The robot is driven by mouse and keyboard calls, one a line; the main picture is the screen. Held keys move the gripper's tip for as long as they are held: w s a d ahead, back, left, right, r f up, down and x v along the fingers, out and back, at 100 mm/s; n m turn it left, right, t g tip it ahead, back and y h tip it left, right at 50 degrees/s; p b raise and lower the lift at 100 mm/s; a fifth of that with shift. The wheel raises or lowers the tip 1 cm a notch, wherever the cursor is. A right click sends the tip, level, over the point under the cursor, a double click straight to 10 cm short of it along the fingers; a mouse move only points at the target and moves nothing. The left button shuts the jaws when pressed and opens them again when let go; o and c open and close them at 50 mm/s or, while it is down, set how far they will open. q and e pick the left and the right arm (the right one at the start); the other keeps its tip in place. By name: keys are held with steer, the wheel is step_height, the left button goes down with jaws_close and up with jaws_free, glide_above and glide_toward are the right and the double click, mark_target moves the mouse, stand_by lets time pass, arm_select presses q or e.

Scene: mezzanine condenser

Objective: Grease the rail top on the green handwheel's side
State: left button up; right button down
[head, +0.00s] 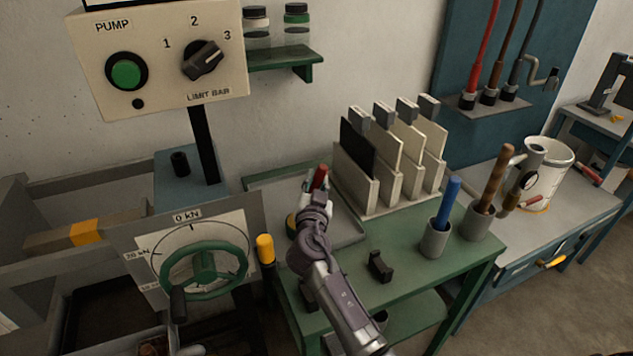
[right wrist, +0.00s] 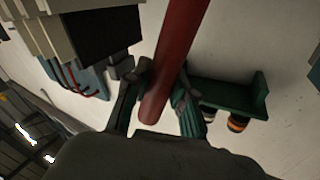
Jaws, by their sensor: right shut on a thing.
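My right gripper (head: 314,192) is shut on a red rod-like handle (head: 320,177), above the grey tray on the green bench. The red rod also shows between the fingers in the right wrist view (right wrist: 175,65); its far end is out of frame there. The green handwheel (head: 203,269) sits at lower left, in front of a dial plate marked in kN. Grey rail-like beams (head: 85,172) run at the left; which is the rail meant, and any grease on it, I cannot tell. My left gripper is not in view.
A yellow-topped lever (head: 265,248) stands between handwheel and bench. The pump box (head: 160,55) is above. A slotted rack (head: 360,185), a cup with a blue handle (head: 437,236) and a black block (head: 380,266) stand on the bench (head: 410,275).

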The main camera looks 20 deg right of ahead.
mark_target(322, 169)
steer(key=shift+r+p, duration=1.85)
steer(key=shift+r, duration=1.65)
